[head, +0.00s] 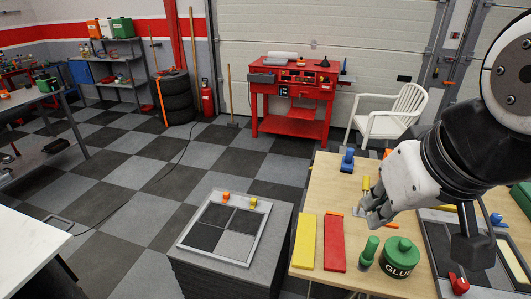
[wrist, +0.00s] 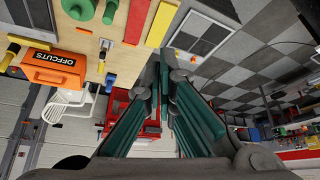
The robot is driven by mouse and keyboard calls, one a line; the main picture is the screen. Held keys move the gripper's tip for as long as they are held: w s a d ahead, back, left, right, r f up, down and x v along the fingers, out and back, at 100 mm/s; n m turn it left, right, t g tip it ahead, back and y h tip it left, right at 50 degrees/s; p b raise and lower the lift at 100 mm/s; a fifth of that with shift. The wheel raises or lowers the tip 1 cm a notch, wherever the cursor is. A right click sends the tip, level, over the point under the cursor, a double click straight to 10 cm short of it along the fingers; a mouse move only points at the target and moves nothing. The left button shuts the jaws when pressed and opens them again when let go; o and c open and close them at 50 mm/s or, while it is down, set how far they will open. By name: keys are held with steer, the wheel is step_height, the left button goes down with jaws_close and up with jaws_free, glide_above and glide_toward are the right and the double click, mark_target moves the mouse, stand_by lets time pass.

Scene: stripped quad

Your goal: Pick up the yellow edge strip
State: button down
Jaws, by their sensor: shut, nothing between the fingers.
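The yellow edge strip (head: 305,241) lies flat on the wooden table, near its left edge. It also shows in the wrist view (wrist: 162,24) at the top. A red strip (head: 335,243) lies beside it on the right, and this too shows in the wrist view (wrist: 135,22). My gripper (head: 371,220) is over the table, right of and beyond both strips, apart from the yellow one. In the wrist view my gripper (wrist: 166,58) has its green-padded fingers together with nothing between the tips.
A green glue pot (head: 399,257) and a green bottle (head: 369,252) stand right of the strips. A blue tool (head: 347,160) is at the table's far side. A framed tile panel (head: 182,239) lies on a grey stack to the left. An orange offcuts box (wrist: 55,68) shows in the wrist view.

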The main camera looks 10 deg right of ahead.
steer(key=c, duration=2.4)
jaws_free()
steer(key=c, duration=1.9)
jaws_free()
steer(key=o, duration=0.5)
steer(key=shift+w, duration=0.35)
steer(key=o, duration=0.4)
steer(key=shift+m+g+y, duration=0.3)
steer(key=shift+g+y, duration=0.3)
steer(key=shift+g, duration=0.1)
steer(key=w, duration=0.1)
steer(key=w+f, duration=0.1)
steer(key=w, duration=0.3)
steer(key=shift+a+f, duration=0.35)
steer(key=shift+o, duration=0.2)
steer(key=m+g+h+b, duration=0.1)
steer(key=m+g, duration=0.2)
steer(key=g, duration=0.1)
glide_above(306, 237)
step_height(306, 237, down, 21)
step_height(306, 237, down, 14)
steer(key=shift+f+p, duration=0.1)
steer(key=shift+p, duration=0.6)
